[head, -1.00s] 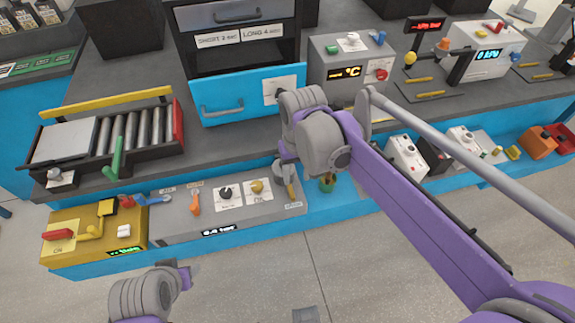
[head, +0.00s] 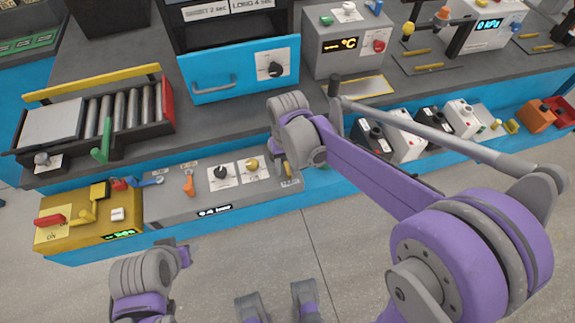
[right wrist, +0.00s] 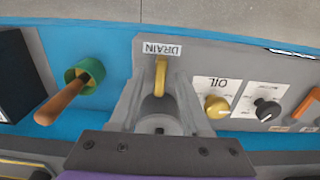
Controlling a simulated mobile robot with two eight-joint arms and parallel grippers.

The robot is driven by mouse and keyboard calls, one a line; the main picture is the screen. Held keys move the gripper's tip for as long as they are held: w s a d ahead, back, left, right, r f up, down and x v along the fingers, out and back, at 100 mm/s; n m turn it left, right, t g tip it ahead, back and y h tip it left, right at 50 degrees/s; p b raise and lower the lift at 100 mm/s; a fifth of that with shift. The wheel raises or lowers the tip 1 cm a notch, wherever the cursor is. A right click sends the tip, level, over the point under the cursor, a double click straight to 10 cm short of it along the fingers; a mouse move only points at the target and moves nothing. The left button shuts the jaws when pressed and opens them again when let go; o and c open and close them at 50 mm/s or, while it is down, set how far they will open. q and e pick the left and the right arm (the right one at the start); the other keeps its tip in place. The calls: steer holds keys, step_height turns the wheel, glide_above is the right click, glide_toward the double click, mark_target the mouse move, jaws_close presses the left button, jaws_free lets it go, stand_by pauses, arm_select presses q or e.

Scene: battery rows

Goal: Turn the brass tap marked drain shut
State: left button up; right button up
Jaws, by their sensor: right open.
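The brass drain tap (right wrist: 161,76) shows in the right wrist view, its handle pointing toward the upside-down DRAIN label (right wrist: 162,49) on the grey panel. My right gripper (right wrist: 158,103) is open, with one finger on each side of the tap's base. I cannot tell whether either finger touches it. In the head view the right gripper (head: 281,160) is at the right end of the grey panel (head: 165,207) and mostly hides the tap. My left gripper (head: 180,256) is low on the left, away from the panel, and its fingers are not clear.
On the same panel are a brass oil knob (right wrist: 217,107), a black knob (right wrist: 267,110) and an orange lever (head: 188,183). An orange-handled green fitting (right wrist: 72,90) sticks out beside the panel. A yellow box (head: 75,225) adjoins its left end. The floor in front is clear.

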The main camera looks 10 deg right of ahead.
jaws_close()
steer(key=shift+m, duration=0.4)
steer(key=m, duration=0.3)
steer(key=shift+m, duration=0.4)
steer(key=m, duration=1.3)
steer(key=shift+m+p, duration=0.3)
stand_by(0.4)
